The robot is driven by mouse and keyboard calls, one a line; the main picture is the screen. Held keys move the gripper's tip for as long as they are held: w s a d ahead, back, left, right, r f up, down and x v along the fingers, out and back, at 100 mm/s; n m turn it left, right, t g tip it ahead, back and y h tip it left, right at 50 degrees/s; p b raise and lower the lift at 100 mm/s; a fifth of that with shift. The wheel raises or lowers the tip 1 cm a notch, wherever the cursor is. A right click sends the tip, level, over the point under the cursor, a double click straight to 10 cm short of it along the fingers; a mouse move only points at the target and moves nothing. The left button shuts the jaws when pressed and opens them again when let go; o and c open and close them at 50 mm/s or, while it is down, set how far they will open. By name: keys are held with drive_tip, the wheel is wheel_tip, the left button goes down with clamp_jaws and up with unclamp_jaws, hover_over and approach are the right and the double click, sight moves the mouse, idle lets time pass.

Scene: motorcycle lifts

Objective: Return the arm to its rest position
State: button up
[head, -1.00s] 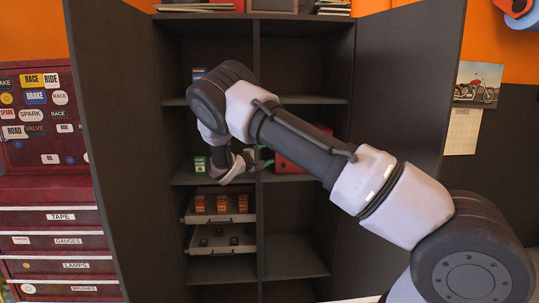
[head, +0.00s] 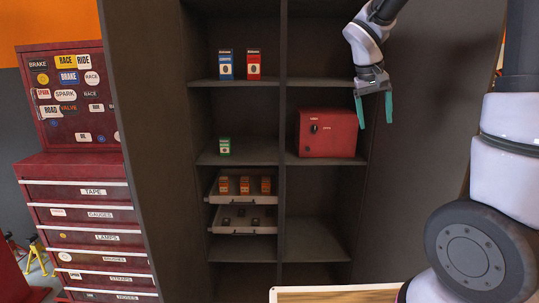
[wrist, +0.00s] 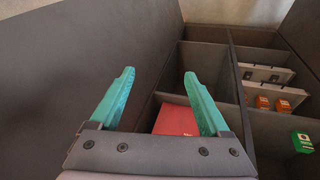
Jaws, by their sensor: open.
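My gripper (head: 375,108) is open and empty, with its two green fingers pointing down, at the upper right in front of the open cabinet (head: 283,120). In the wrist view my gripper (wrist: 158,98) shows both fingers spread apart with nothing between them that they touch. A red metal box (head: 328,133) stands on the right middle shelf, left of and behind the fingers; it also shows in the wrist view (wrist: 175,120) beyond the gap. My arm rises along the right side of the head view.
A green box (head: 224,147) stands on the left middle shelf, with blue (head: 226,66) and red (head: 254,66) boxes above. Two trays (head: 212,190) below, partly pulled out, hold orange boxes and small dark parts. The cabinet door is right of my gripper. A red drawer chest (head: 85,200) stands left.

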drive_tip(key=s+a+r+m+t+y, duration=0.1)
drive_tip(key=s+a+r+t+y, duration=0.1)
drive_tip(key=s, duration=0.7)
drive_tip(key=s+a+r+m+t+y, duration=0.1)
drive_tip(key=s+r, duration=0.4)
drive_tip(key=s, duration=0.5)
drive_tip(key=a+t+y, duration=0.1)
drive_tip(key=y, duration=0.1)
drive_tip(key=shift+s+a+r+m+t+y, duration=0.2)
drive_tip(key=shift+a+m+t+y, duration=0.1)
drive_tip(key=shift+a+m, duration=0.1)
